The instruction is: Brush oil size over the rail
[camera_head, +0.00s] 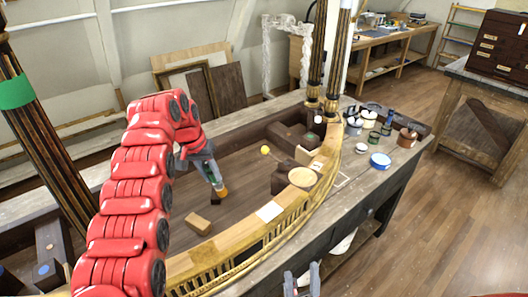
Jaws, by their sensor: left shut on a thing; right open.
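The curved rail (222,243) of the console runs from the lower left up to the dark columns, pale wood on top and gilt along its outer edge. A white patch (269,212) lies on its top near the middle. My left gripper (217,184) is shut on a small tool, apparently a brush, with an orange-yellow part (222,193) showing below the jaws. It is behind the rail, over the console's inner space; whether the tool touches anything I cannot tell. My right gripper (301,281) is open and empty at the bottom edge, in front of the rail.
A wooden block (198,223) lies inside the console. A round pale disc (302,177) sits by the rail. Several pots and jars, including a blue-rimmed dish (380,160), stand on the bench at right. Dark columns (318,60) rise at the back.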

